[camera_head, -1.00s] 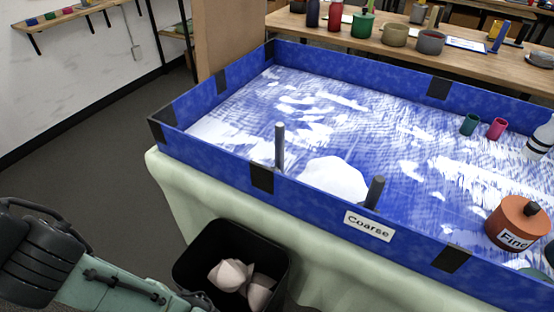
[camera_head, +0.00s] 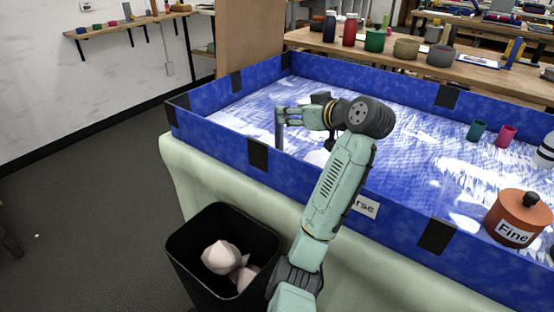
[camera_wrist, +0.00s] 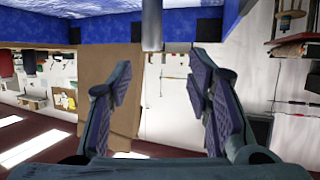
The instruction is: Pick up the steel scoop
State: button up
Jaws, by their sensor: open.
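A grey upright handle (camera_head: 278,130) stands inside the blue-walled tray, just behind its near wall. It looks like the handle of the steel scoop; its lower part is hidden by the wall. In the wrist view the handle (camera_wrist: 152,25) comes down from the top edge, between the lines of the two fingers. My gripper (camera_head: 284,115) is at the handle's upper part, reaching from the right. In the wrist view my gripper (camera_wrist: 160,75) is open, with nothing clasped between its purple-padded fingers. I cannot tell whether a finger touches the handle.
The blue tray (camera_head: 213,140) holds white powder. My arm covers part of the "Coarse" label (camera_head: 368,206). An orange "Fine" pot (camera_head: 517,217), green cup (camera_head: 477,130) and pink cup (camera_head: 506,135) are at right. A black bin (camera_head: 205,275) stands below the near wall.

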jog(key=d+f+p+x, duration=0.1)
jog(key=p+x, duration=0.2)
jog(key=x, duration=0.7)
jog(key=shift+d+f+g+p, duration=0.2)
jog(key=shift+f+g+p, duration=0.1)
jog(key=shift+w, duration=0.1)
jog(key=shift+c, duration=0.3)
grip_shut()
jog(key=shift+r, duration=0.1)
